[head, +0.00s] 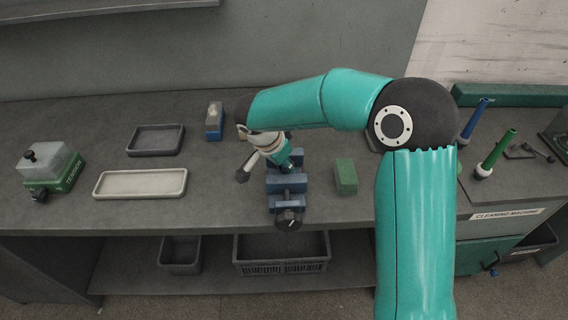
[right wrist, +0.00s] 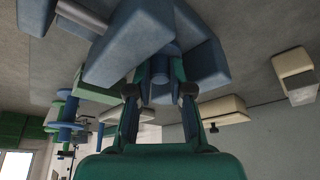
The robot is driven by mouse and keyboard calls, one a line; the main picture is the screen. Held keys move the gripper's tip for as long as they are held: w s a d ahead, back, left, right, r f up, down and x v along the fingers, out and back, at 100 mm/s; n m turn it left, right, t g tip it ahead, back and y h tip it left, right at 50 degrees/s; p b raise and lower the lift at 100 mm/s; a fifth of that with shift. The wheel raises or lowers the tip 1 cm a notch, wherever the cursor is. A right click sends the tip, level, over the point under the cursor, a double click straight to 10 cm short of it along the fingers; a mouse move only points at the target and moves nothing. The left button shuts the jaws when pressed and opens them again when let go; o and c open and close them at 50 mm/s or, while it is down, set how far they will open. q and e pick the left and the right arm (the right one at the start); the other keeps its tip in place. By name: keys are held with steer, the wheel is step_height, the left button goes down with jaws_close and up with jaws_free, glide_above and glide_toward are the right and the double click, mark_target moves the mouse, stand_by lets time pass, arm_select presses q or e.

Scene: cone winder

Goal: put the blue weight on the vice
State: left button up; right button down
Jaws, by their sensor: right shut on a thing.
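The blue vice (head: 287,187) stands near the front edge of the bench, its dark round handle facing front. My right gripper (head: 291,161) reaches down over the back of the vice; its fingers are mostly hidden in the head view. In the right wrist view, my right gripper (right wrist: 160,92) is shut on the blue weight (right wrist: 160,88), a small blue cylinder between the two fingers. The vice's blue blocks (right wrist: 130,48) are right beside and beyond the weight. I cannot tell whether the weight touches the vice. My left gripper is not in view.
A green block (head: 345,177) stands right of the vice, a blue-and-tan block (head: 214,121) behind left. A grey tray (head: 155,153), a cream tray (head: 140,195) and a green tension box (head: 50,170) are left. Blue (head: 474,121) and green (head: 495,154) spindles stand right.

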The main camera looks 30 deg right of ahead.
steer(key=shift+f+b, duration=0.3)
steer(key=shift+f, duration=0.05)
steer(key=c, duration=1)
jaws_free()
